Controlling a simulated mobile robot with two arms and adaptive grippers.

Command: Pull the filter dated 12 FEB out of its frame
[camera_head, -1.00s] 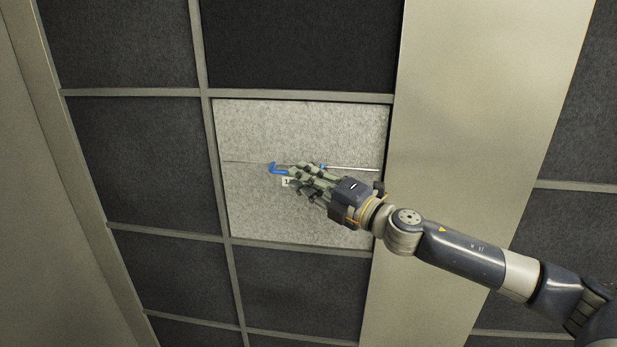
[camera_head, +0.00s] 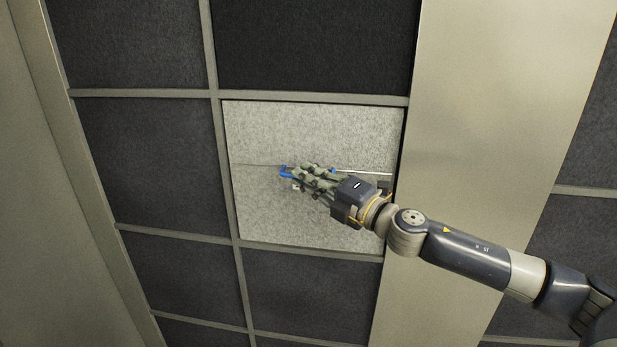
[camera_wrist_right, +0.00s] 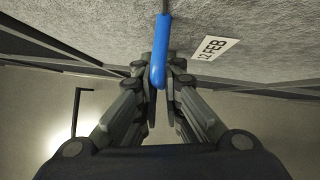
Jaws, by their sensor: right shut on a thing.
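The filter (camera_head: 270,128) is a light grey felt panel in the grid of frames, with a thin rod across its middle. Its white label reading 12 FEB (camera_wrist_right: 216,48) shows in the right wrist view. A blue handle (camera_head: 287,171) sits on the rod, and it also shows in the right wrist view (camera_wrist_right: 161,50). My right gripper (camera_head: 298,174) is in front of the panel, its fingers closed around the blue handle. The fingers hide part of the handle and most of the label in the head view. My left gripper is out of view.
Dark filters (camera_head: 150,160) fill the neighbouring frames on the left, above and below. A broad beige panel (camera_head: 490,100) stands to the right of the grey filter, with more dark filters beyond it. Narrow metal bars (camera_head: 310,98) separate the frames.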

